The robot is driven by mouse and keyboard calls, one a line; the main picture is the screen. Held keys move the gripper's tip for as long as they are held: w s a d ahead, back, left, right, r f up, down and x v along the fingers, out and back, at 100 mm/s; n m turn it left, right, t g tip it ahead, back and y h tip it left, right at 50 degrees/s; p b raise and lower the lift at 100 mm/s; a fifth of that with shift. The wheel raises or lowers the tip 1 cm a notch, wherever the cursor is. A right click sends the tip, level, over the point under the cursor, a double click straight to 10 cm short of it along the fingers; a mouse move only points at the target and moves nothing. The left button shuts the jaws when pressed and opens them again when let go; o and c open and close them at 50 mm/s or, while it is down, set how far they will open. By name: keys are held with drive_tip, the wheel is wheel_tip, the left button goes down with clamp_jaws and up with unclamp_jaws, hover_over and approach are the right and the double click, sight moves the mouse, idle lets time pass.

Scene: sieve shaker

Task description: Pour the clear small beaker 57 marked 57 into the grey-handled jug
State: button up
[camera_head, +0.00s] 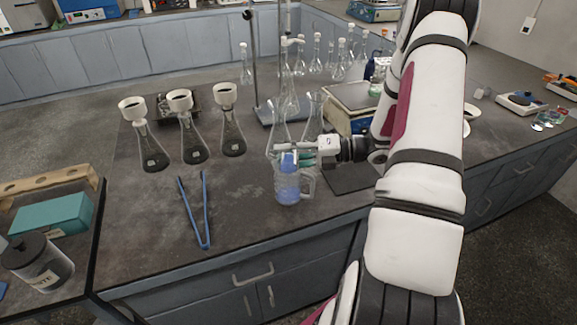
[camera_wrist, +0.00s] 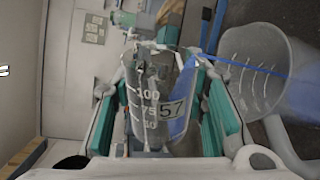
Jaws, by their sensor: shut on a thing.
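My gripper (camera_head: 303,157) is shut on the clear small beaker (camera_wrist: 150,105), whose label 57 and volume marks face the wrist camera. Green finger pads press on both sides of it. The beaker is tilted, with blue liquid along its right side in the wrist view. In the head view the beaker (camera_head: 288,160) is over the mouth of the clear jug (camera_head: 291,188), mostly hidden by the fingers. The jug stands upright with its grey handle on the right and blue showing inside. In the wrist view the jug (camera_wrist: 255,70) is at right, with a thin blue line reaching across towards it.
Blue tongs (camera_head: 196,212) lie left of the jug. Several flasks with white funnels (camera_head: 181,100) stand behind them at left. Clear glass flasks (camera_head: 280,130) stand close behind the jug. A balance (camera_head: 352,102) is at back right.

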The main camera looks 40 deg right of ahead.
drive_tip(key=shift+r+m, duration=0.1)
drive_tip(key=shift+m, duration=0.3)
idle(0.9)
drive_tip(key=shift+w+f+m, duration=0.15)
drive_tip(key=shift+f+m, duration=0.35)
drive_tip(key=shift+m, duration=0.2)
idle(1.4)
drive_tip(key=shift+r, duration=0.15)
drive_tip(key=n, duration=0.2)
drive_tip(key=shift+s+r+n, duration=0.15)
drive_tip(key=shift+s+n, duration=0.05)
drive_tip(key=shift+n, duration=0.2)
drive_tip(key=shift+r+n, duration=0.35)
drive_tip(key=shift+n, duration=0.25)
drive_tip(key=shift+a+r+n, duration=0.15)
drive_tip(key=shift+r+n, duration=0.05)
drive_tip(key=shift+n, duration=0.1)
drive_tip(key=shift+f, duration=0.15)
